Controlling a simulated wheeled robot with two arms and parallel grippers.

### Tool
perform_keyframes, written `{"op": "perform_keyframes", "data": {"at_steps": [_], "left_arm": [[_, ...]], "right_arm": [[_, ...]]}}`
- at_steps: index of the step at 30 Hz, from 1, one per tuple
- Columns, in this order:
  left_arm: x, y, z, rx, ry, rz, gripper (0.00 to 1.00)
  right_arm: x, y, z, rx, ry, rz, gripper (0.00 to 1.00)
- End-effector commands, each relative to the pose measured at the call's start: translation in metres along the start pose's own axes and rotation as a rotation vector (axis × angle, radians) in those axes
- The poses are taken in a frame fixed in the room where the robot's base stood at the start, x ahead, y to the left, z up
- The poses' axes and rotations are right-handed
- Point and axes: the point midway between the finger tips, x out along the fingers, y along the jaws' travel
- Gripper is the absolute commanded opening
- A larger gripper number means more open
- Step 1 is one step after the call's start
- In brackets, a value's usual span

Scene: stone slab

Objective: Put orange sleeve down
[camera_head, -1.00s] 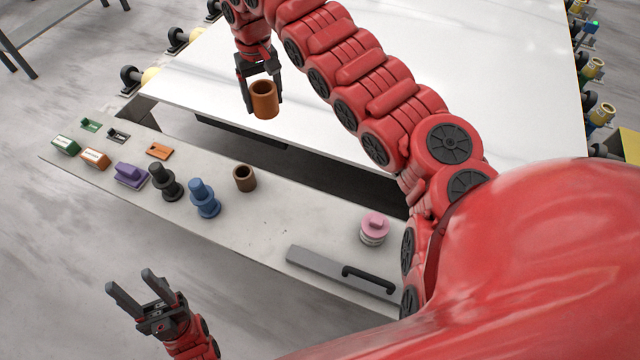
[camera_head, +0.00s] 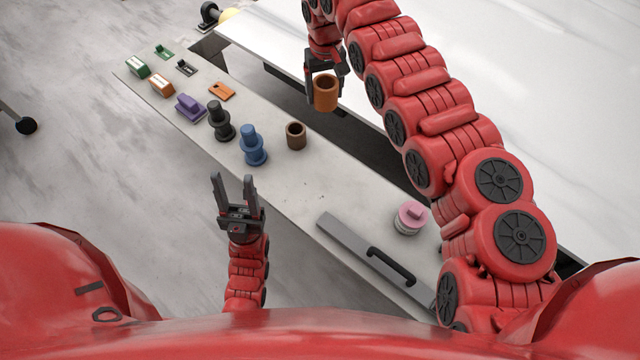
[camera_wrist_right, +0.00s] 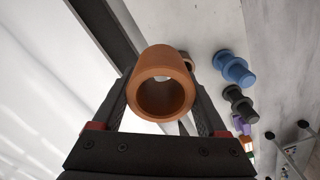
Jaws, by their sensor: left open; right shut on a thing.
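The orange sleeve (camera_head: 326,93) is an open hollow cylinder, held up in the air by my right gripper (camera_head: 325,80). In the head view it shows over the gap between the bench and the white slab. The right wrist view shows the sleeve (camera_wrist_right: 162,112) between both fingers of the right gripper (camera_wrist_right: 165,100), its bore facing the camera. My left gripper (camera_head: 234,186) is open and empty, left of the bench's near edge.
The narrow grey bench (camera_head: 290,190) holds a brown sleeve (camera_head: 296,135), blue (camera_head: 253,146) and black (camera_head: 221,121) stepped parts, a purple block (camera_head: 190,107), an orange plate (camera_head: 222,91), a pink-topped part (camera_head: 410,217) and a grey bar with a black handle (camera_head: 391,266). Bare bench lies right of the brown sleeve.

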Motion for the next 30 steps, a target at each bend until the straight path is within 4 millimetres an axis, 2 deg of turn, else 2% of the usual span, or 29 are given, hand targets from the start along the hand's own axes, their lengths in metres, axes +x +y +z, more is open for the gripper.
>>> {"op": "perform_keyframes", "data": {"at_steps": [4,17,30], "left_arm": [[-0.001,0.000,0.000,0.000,0.000,0.000,0.50],[-0.003,0.000,0.001,0.000,0.000,0.000,0.50],[-0.005,0.000,0.001,0.000,0.000,0.000,0.50]], "right_arm": [[0.015,-0.017,0.008,-0.003,-0.003,-0.004,0.15],[0.039,-0.041,0.028,0.014,-0.002,-0.007,0.15],[0.082,-0.060,0.076,0.069,-0.005,-0.010,0.15]]}}
